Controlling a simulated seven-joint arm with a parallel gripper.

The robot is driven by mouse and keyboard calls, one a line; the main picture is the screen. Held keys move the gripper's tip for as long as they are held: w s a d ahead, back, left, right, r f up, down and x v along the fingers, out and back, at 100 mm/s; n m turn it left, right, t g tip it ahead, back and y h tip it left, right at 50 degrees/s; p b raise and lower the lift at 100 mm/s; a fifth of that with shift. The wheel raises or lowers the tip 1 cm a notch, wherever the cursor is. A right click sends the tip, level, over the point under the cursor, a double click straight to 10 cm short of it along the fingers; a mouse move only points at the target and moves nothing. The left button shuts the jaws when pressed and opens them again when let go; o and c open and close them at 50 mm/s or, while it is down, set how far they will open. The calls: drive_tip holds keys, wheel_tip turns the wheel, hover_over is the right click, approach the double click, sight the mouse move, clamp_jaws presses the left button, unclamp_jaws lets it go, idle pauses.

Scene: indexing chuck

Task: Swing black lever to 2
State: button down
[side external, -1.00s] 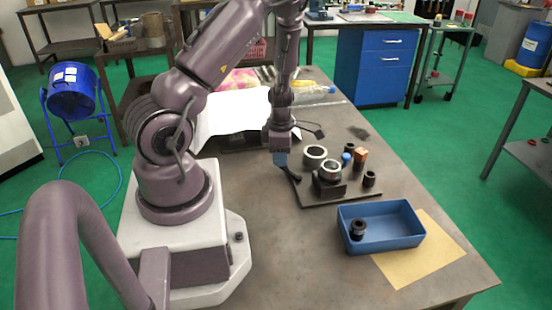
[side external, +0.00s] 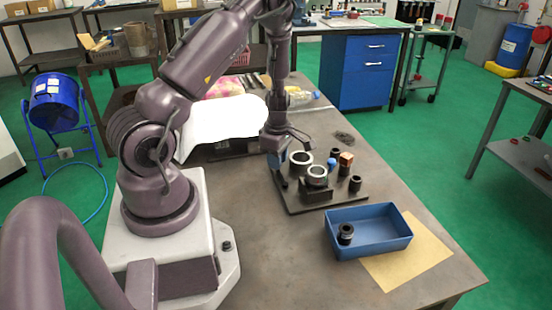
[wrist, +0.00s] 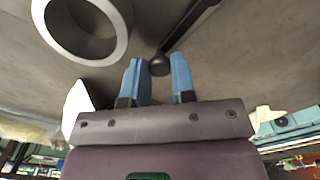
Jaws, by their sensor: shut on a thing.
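The black lever (wrist: 190,25) crosses the top of the wrist view, and its round knob end (wrist: 159,66) sits between the two blue fingertips of my gripper (wrist: 157,80). My gripper is shut on the lever's knob end. In the side view my gripper (side external: 277,160) points down at the left edge of the dark fixture plate (side external: 325,203); the lever is small and dark beneath it. A grey ring on a dark block (side external: 317,176) stands on the plate, right of my gripper. I cannot read any position number.
A second grey ring (side external: 300,158), black cylinders, a blue-topped piece (side external: 331,163) and an orange-brown block (side external: 346,158) stand close by on the plate. A blue bin (side external: 368,240) holding a black part (side external: 345,232) sits in front. A white sheet (side external: 225,125) lies behind left.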

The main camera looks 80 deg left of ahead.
drive_tip(key=shift+w, duration=0.1)
drive_tip(key=c, duration=0.9)
unclamp_jaws()
drive_tip(key=shift+c, duration=0.2)
wheel_tip(320, 180, up, 13)
